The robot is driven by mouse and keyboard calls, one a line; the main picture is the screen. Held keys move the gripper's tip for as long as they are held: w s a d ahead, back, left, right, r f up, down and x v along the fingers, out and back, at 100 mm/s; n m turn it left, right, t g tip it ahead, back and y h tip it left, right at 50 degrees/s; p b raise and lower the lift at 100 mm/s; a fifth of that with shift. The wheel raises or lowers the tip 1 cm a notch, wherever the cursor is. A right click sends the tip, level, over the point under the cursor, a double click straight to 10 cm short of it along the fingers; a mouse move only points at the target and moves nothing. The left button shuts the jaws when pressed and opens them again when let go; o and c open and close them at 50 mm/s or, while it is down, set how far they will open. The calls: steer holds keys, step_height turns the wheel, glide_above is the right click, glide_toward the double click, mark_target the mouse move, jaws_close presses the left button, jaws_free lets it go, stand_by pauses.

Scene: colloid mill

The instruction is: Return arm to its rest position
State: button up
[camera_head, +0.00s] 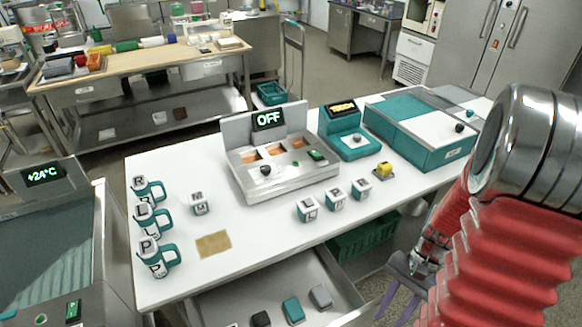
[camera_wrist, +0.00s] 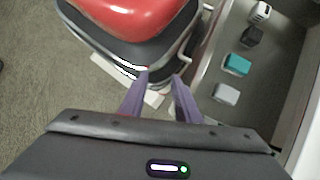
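My arm, in red bellows with a metal joint, fills the right side of the head view. My gripper (camera_head: 397,290) hangs low beside the right part of the white table (camera_head: 190,265), apart from it. In the wrist view, the two purple fingers of my gripper (camera_wrist: 162,76) stand apart with nothing held between them. The open drawer (camera_wrist: 258,78) lies to the right of the fingers in that view, not touching them.
The drawer holds a teal block (camera_head: 293,309), a grey block (camera_head: 321,296) and a black block (camera_head: 261,319). A mill unit reading OFF (camera_head: 270,170), lettered mugs (camera_head: 152,258) and cubes (camera_head: 308,208) stand on the table. A green crate (camera_head: 365,240) sits below it.

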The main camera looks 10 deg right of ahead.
steer(key=w+a+r+n+t+h, duration=0.2)
steer(key=w+a+r+n, duration=0.15)
steer(key=r, duration=0.35)
steer(key=w+a+r+n+t+h, duration=0.2)
steer(key=w+r+n+h, duration=0.15)
steer(key=r, duration=0.35)
steer(key=s+a+r+n+t, duration=0.1)
steer(key=a+r+n+t, duration=0.3)
steer(key=a+r, duration=0.6)
step_height(320, 180, up, 2)
steer(key=shift+n+t+y, duration=0.35)
steer(key=shift+n+t, duration=0.05)
steer(key=shift+n, duration=0.1)
